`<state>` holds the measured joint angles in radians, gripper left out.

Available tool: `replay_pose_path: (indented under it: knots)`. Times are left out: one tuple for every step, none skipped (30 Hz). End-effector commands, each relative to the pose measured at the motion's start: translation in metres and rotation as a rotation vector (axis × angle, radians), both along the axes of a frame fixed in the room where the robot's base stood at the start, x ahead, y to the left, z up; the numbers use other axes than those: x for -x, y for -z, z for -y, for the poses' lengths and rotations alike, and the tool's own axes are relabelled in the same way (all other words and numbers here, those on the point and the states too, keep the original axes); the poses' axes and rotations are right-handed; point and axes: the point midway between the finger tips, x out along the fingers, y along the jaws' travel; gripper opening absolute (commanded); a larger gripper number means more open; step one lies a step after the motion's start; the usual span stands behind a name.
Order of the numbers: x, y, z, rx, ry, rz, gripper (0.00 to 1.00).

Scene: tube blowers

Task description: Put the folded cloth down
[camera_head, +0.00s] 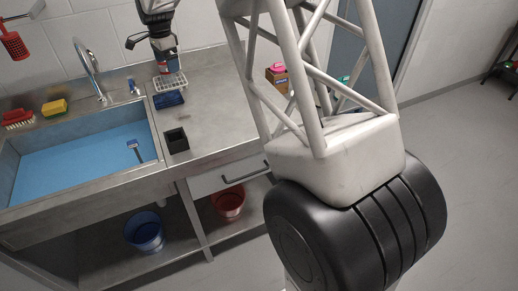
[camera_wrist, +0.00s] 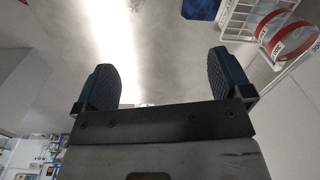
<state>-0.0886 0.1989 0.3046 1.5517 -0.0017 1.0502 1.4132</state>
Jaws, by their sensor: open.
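A dark blue folded cloth (camera_head: 169,100) lies on the steel counter (camera_head: 212,95), just in front of a white wire rack (camera_head: 170,83). A blue corner of it (camera_wrist: 201,8) shows at the top of the wrist view. My gripper (camera_head: 165,71) is at the back of the counter, near the rack, behind the cloth in the head view. In the wrist view its two dark fingers (camera_wrist: 158,80) stand wide apart with nothing between them. The cloth is apart from the fingers; most of it is outside the wrist view.
The counter's right part is mostly clear.

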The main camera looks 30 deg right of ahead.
Motion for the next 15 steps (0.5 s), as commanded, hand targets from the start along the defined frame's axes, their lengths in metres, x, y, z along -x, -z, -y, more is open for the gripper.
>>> replay_pose_path:
  knots:
    - [0.014, -0.01, 0.004, 0.0, -0.028, 0.007, 0.97]
    - [0.022, -0.016, 0.005, 0.001, -0.049, 0.01, 0.97]
    - [0.033, -0.021, 0.008, 0.003, -0.076, 0.015, 0.97]
    - [0.041, -0.026, 0.01, 0.004, -0.096, 0.018, 0.97]
    - [0.049, -0.03, 0.012, 0.005, -0.116, 0.021, 0.97]
    - [0.06, -0.035, 0.014, 0.006, -0.143, 0.024, 0.97]
    - [0.068, -0.039, 0.016, 0.007, -0.163, 0.027, 0.97]
    - [0.076, -0.043, 0.018, 0.008, -0.182, 0.031, 0.97]
    - [0.087, -0.049, 0.02, 0.01, -0.209, 0.036, 0.97]
    - [0.095, -0.052, 0.022, 0.012, -0.23, 0.038, 0.97]
    - [0.104, -0.056, 0.023, 0.013, -0.25, 0.042, 0.97]
    - [0.115, -0.059, 0.026, 0.015, -0.276, 0.044, 0.97]
    - [0.124, -0.063, 0.028, 0.017, -0.294, 0.049, 0.97]
    - [0.132, -0.065, 0.029, 0.019, -0.315, 0.05, 0.97]
    - [0.144, -0.069, 0.032, 0.022, -0.342, 0.054, 0.97]
